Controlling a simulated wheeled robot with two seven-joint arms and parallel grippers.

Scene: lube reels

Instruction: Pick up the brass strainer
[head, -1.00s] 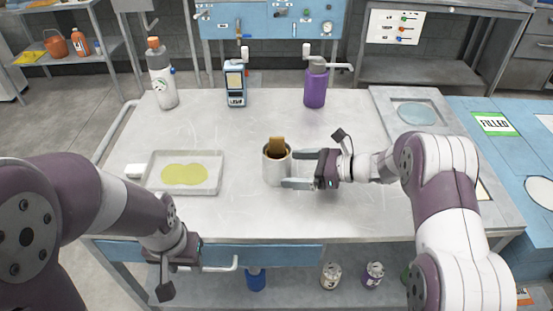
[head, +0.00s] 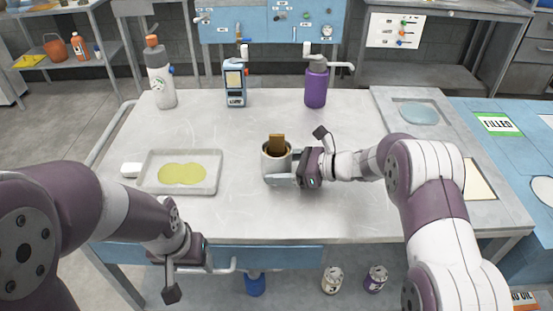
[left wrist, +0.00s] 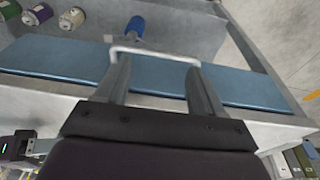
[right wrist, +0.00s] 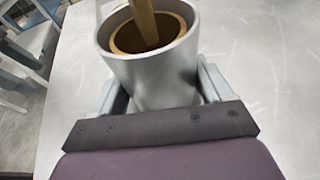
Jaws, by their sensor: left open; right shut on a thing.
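A brass strainer (head: 277,144) sits inside a grey metal cup (head: 272,163) on the middle of the table. Its flat brass handle stands up above the rim. In the right wrist view the strainer's handle (right wrist: 145,22) rises from a brass ring inside the cup (right wrist: 155,75). My right gripper (head: 285,173) is shut on the cup from the right, one finger on each side of its body. My left gripper (left wrist: 160,75) is open, low at the table's front edge. In the left wrist view, a pale drawer handle shows at its fingertips; I cannot tell whether they touch.
A grey tray (head: 212,188) with yellow liquid lies left of the cup. The drawer handle (left wrist: 160,52) juts from the front. The tabletop around the cup is mostly clear.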

